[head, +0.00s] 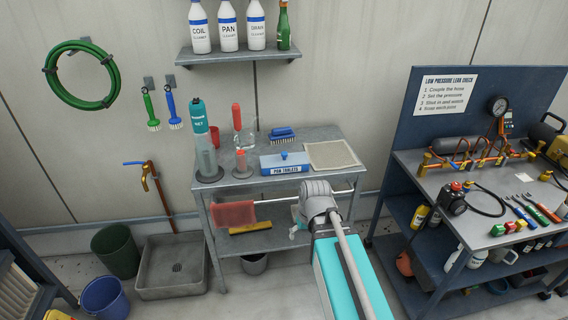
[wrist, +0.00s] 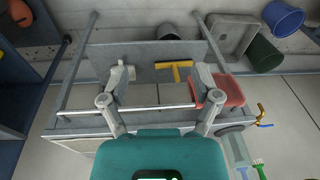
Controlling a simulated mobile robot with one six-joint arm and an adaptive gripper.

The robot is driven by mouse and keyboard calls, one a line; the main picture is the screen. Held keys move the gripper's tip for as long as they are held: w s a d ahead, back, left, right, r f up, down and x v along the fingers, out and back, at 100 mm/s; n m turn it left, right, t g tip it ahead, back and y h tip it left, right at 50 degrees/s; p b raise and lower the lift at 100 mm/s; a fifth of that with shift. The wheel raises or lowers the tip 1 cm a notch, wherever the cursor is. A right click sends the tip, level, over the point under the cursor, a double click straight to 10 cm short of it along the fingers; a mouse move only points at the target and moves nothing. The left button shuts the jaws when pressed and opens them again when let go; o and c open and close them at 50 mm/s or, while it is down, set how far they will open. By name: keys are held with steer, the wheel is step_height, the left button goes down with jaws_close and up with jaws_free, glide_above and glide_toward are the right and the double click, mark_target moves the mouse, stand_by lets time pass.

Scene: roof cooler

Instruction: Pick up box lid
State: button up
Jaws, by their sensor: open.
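The pan tablets box (head: 285,166) stands on the top of the grey metal table, with its blue lid (head: 284,157) lying on it and a small knob on top. The box and lid do not show in the wrist view. My gripper (head: 299,226) is in front of the table, lower in the picture than the box and apart from it; part of it is hidden behind my wrist. In the wrist view my gripper (wrist: 160,82) has its two fingers spread wide with nothing between them; it faces the table's lower shelf.
The grey table (head: 239,189) has a front rail with a red cloth (head: 233,214). A yellow squeegee (wrist: 174,67) lies on the lower shelf. A workbench (head: 440,185) stands right.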

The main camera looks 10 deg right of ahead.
steer(key=w+a+f+n+t+y+b, duration=0.2)
steer(key=w+a+t+y+b, duration=0.15)
steer(key=w, duration=0.65)
steer(key=t+h+b, duration=0.1)
steer(key=t+b, duration=0.7)
steer(key=t, duration=0.3)
glide_toward(284, 157)
steer(key=shift+s+d+r+m, duration=0.2)
steer(key=shift+s+d+r, duration=0.05)
steer(key=shift+s+r, duration=0.3)
steer(key=shift+s+d+r+m, duration=0.2)
steer(key=shift+s+d+r, duration=0.1)
steer(key=shift+s+r, duration=0.25)
steer(key=shift+f, duration=0.1)
steer(key=shift+b+x, duration=0.8)
steer(key=shift+x, duration=3.5)
